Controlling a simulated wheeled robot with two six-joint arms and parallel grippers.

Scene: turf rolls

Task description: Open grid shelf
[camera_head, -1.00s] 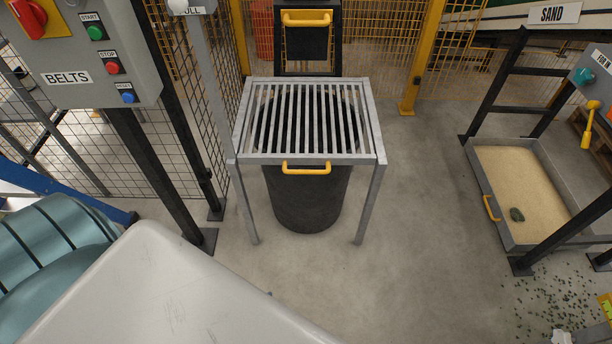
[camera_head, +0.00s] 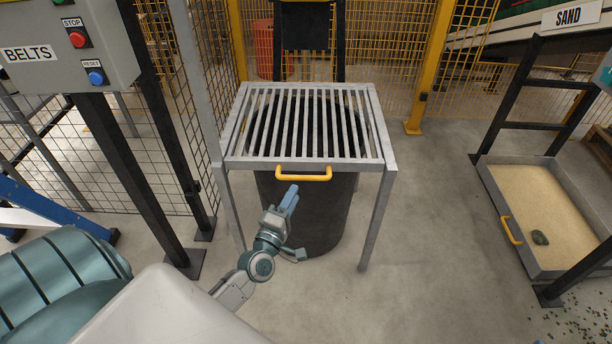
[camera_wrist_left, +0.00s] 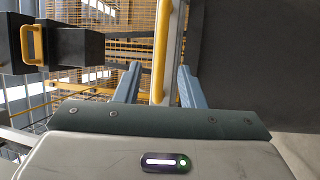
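The grid shelf is a grey metal frame with parallel bars (camera_head: 232,135), level on grey legs over a black bin (camera_head: 330,215). Its yellow handle (camera_head: 303,178) sits on the front edge. My left gripper (camera_head: 290,197) is just in front of and slightly below the handle's left part. In the left wrist view, the two blue-grey fingers (camera_wrist_left: 159,86) are apart. A yellow bar, apparently the handle (camera_wrist_left: 160,45), shows in line with the gap between them. I cannot tell whether it is within the fingers or just beyond. My right gripper is out of view.
A grey BELTS control box (camera_head: 60,45) and black post stand at left. A sand tray (camera_head: 510,215) with its own yellow handle lies at right. Yellow mesh fence (camera_head: 400,60) runs behind. Floor right of the shelf is clear.

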